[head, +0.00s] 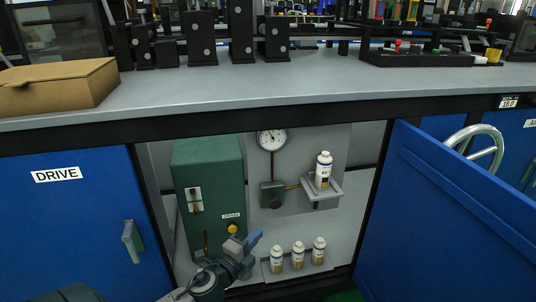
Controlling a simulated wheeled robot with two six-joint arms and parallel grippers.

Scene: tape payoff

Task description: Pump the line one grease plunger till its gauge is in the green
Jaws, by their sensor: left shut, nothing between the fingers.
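The open cabinet under the bench shows a green box (207,180) with a yellow knob (232,228) low on its front, under a small white label. The knob may be the grease plunger; I cannot read the label surely. A round white gauge (272,139) is on the back panel, right of the box. Its needle is too small to read against any green band. My left gripper (252,241) is shut and empty, just below and right of the knob. I cannot tell whether it touches the knob. My right gripper is not in view.
A bottle stands on a bracket shelf (322,190), and several bottles stand on a low tray (297,268). Blue door (450,220) stands open at right; the DRIVE door (65,220) is at left. The grey bench top (250,80) overhangs the cabinet, with a cardboard box (58,88) on it.

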